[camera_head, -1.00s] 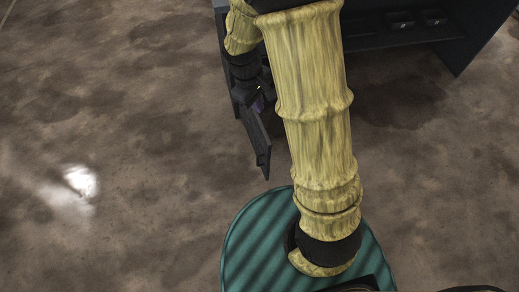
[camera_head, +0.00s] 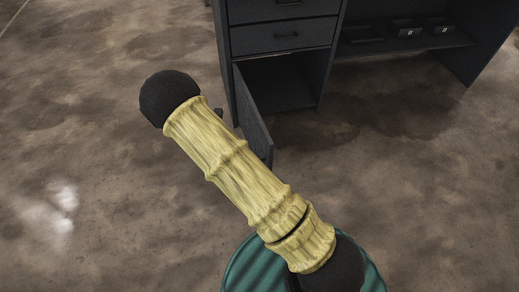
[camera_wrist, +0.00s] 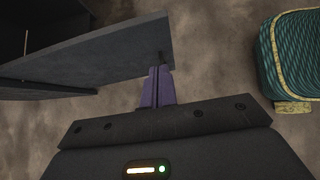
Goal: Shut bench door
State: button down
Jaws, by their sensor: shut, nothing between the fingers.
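The bench (camera_head: 284,36) is dark grey, with drawers above an open lower compartment. Its door (camera_head: 256,118) stands open, hinged at the compartment's left side and jutting out towards me. In the wrist view the door (camera_wrist: 95,55) is a dark slab across the upper left. A small knob-like handle (camera_head: 219,112) shows beside its outer face in the head view. My gripper (camera_wrist: 159,72) is shut and empty, its purple fingers close to the door's edge near the handle. I cannot tell if they touch. In the head view my gripper is hidden behind my yellow arm.
The bench's open bay (camera_head: 400,45) at the right holds small dark trays (camera_head: 405,28) on a low shelf. The stained concrete floor (camera_head: 90,150) is clear to the left of and in front of the bench.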

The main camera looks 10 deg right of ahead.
jog(key=shift+f, duration=0.1)
dwell(0.3)
jog(key=b, duration=0.4)
send_near(267, 143)
jog(key=x, duration=0.5)
jog(key=shift+s+a+f, duration=0.1)
jog(key=shift+a+f, duration=0.25)
jog(key=shift+d, duration=0.6)
